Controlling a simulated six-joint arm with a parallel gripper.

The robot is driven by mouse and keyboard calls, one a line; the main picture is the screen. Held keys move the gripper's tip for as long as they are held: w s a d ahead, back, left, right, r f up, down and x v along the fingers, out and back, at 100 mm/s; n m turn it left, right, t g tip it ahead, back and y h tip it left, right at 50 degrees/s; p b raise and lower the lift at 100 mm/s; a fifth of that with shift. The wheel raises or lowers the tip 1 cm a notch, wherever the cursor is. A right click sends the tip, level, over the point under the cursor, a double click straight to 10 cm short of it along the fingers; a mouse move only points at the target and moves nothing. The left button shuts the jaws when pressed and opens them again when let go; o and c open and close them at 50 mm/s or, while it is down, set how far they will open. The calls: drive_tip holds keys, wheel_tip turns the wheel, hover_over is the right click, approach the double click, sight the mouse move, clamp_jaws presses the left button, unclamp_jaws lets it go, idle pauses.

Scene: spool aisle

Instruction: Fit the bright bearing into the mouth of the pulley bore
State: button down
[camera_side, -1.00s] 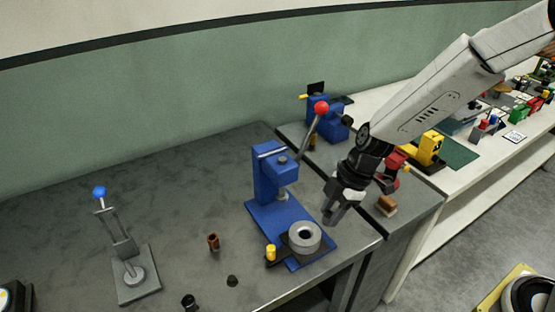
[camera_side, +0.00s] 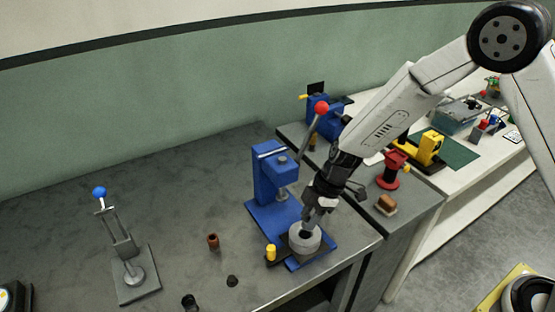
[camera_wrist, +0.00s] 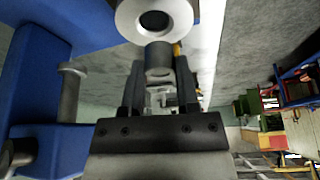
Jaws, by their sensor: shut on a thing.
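My gripper (camera_side: 309,220) is above the pulley's far side. In the wrist view its fingers (camera_wrist: 159,68) are shut on the bearing (camera_wrist: 159,56), a short grey cylinder. The bearing appears just below the pulley's rim in that view, off to one side of the bore. I cannot tell whether they touch. In the side view the fingers mostly hide the bearing.
The press lever with a red knob (camera_side: 321,107) rises behind my gripper. A brown bushing (camera_side: 213,241) and a grey stand with a blue knob (camera_side: 99,193) are further left.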

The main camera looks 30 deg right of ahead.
drive_tip(key=shift+w+f, duration=0.2)
drive_tip(key=shift+f, duration=1.55)
drive_tip(key=shift+f, duration=0.1)
drive_tip(key=shift+c, duration=1.8)
unclamp_jaws()
drive_tip(key=v, duration=1.2)
drive_tip(key=shift+s, duration=0.2)
